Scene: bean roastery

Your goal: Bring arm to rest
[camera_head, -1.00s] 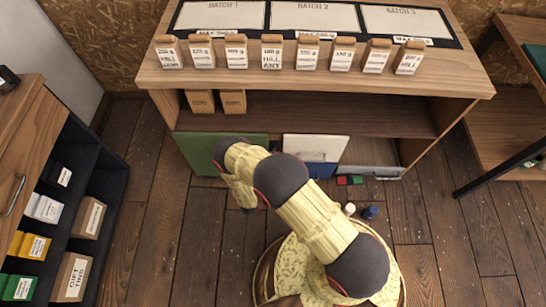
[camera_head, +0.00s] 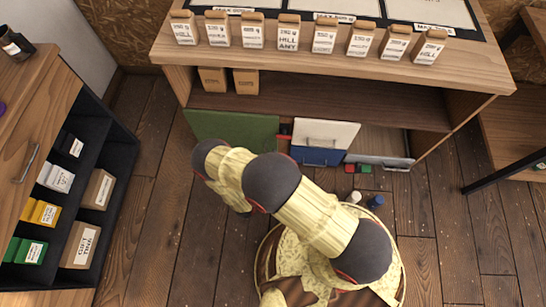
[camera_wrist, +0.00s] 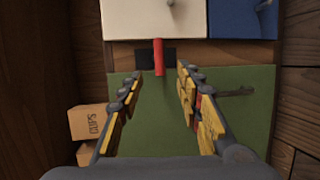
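My arm (camera_head: 310,215) reaches from the lower middle of the head view towards the low front of the wooden counter. My gripper is hidden behind the arm there. In the wrist view my gripper (camera_wrist: 160,76) is open, its two fingers apart with nothing held between them. Its fingers lie in front of a green panel (camera_wrist: 150,125), which also shows below the counter in the head view (camera_head: 235,130). A red bar (camera_wrist: 159,57) on a dark patch shows just beyond the fingertips; I cannot tell whether they touch anything.
The counter (camera_head: 470,80) carries a row of paper bags (camera_head: 288,33). White (camera_head: 325,134), blue (camera_head: 318,156) and grey (camera_head: 380,160) fronts sit low beneath it. A cabinet (camera_head: 70,100) with boxed goods stands left. Small bottles (camera_head: 375,201) stand near my base. Floor (camera_head: 450,245) is free at right.

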